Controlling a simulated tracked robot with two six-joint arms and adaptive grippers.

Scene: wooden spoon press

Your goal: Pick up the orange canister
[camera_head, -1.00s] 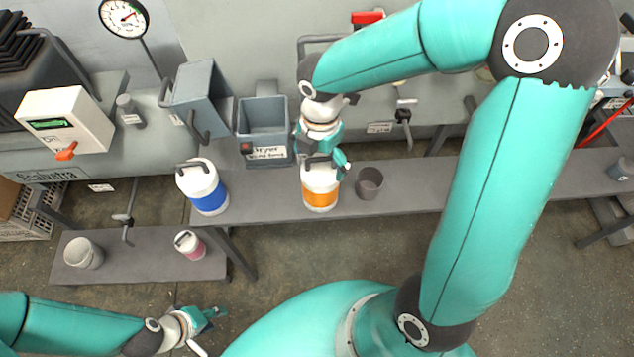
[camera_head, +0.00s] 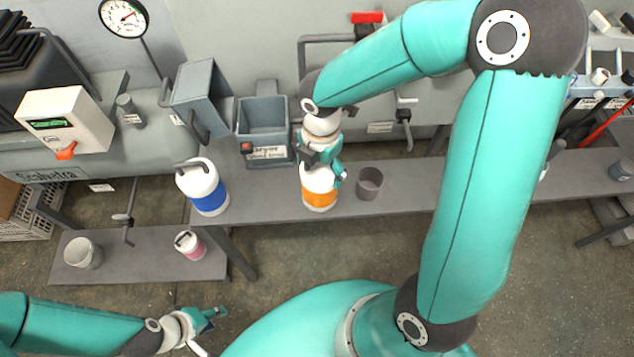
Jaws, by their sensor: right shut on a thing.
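The orange canister (camera_head: 319,198) is white with an orange band and stands upright on the grey bench, right of the blue-banded canister. My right gripper (camera_head: 325,167) is at the top of the orange canister and shut on it, around its handle area; the fingers hide most of the handle. I cannot see any gap between the canister's base and the bench. My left gripper (camera_head: 208,325) is at the lower left, above the floor and far from the canister. Its fingers look spread, with nothing between them.
A blue-banded white canister (camera_head: 205,187) stands to the left and a grey cup (camera_head: 369,183) close on the right. A grey dryer box (camera_head: 264,152) is behind. A small pink-banded canister (camera_head: 190,245) and a light bucket (camera_head: 83,253) sit on the lower shelf. Bench right of the cup is clear.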

